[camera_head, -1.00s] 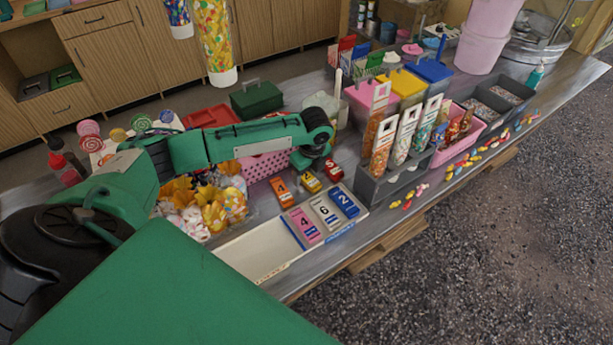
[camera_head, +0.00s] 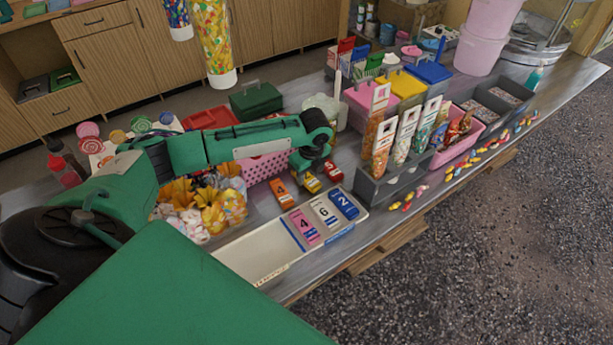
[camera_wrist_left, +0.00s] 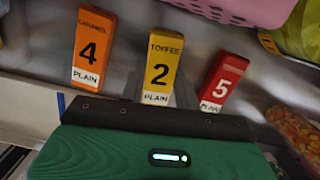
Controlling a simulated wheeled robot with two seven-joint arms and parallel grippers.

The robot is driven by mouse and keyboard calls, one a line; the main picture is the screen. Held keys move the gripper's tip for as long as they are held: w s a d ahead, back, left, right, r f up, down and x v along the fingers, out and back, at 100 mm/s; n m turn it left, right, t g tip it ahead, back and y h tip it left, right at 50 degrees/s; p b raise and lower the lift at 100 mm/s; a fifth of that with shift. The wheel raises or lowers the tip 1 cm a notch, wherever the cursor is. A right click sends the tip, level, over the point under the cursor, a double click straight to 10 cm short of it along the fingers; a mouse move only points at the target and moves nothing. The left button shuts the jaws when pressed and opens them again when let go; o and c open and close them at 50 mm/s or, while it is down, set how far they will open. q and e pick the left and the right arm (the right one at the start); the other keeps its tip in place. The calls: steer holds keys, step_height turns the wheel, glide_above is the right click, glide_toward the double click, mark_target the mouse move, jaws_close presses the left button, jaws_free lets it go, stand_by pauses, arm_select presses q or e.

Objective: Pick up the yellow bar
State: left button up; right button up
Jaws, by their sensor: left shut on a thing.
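The yellow bar (camera_wrist_left: 162,62), marked "TOFFEE 2 PLAIN", is in the middle of the left wrist view and shows partly under my gripper in the head view (camera_head: 312,184). An orange bar with a 4 (camera_wrist_left: 93,48) is left of it and a red bar with a 5 (camera_wrist_left: 226,80) is right of it, both apart from it. My left gripper (camera_head: 306,170) is low over the yellow bar and shut on its near end. My right gripper is in neither view.
A white tray (camera_head: 245,258) at the front holds pink, white and blue bars. A pink basket (camera_head: 262,167) is behind the left gripper. A grey rack (camera_head: 372,188) of filled tubes stands to the right. Loose sweets lie along the counter edge.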

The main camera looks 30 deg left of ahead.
mark_target(307, 176)
arm_select(q)
step_height(307, 176, up, 18)
steer(key=b, duration=0.2)
steer(key=s+d+f+n+g+h, duration=0.1)
steer(key=s+d+f+n, duration=0.3)
steer(key=n, duration=0.6)
steer(key=s+d+f+n+g, duration=0.1)
steer(key=s+d+f+n, duration=0.3)
steer(key=s+d+n, duration=0.5)
steer(key=shift+s+d+f+n+h, duration=0.2)
steer(key=shift+d+f+n+h, duration=0.2)
steer(key=shift+d+n, duration=0.6)
steer(key=shift+a, duration=0.15)
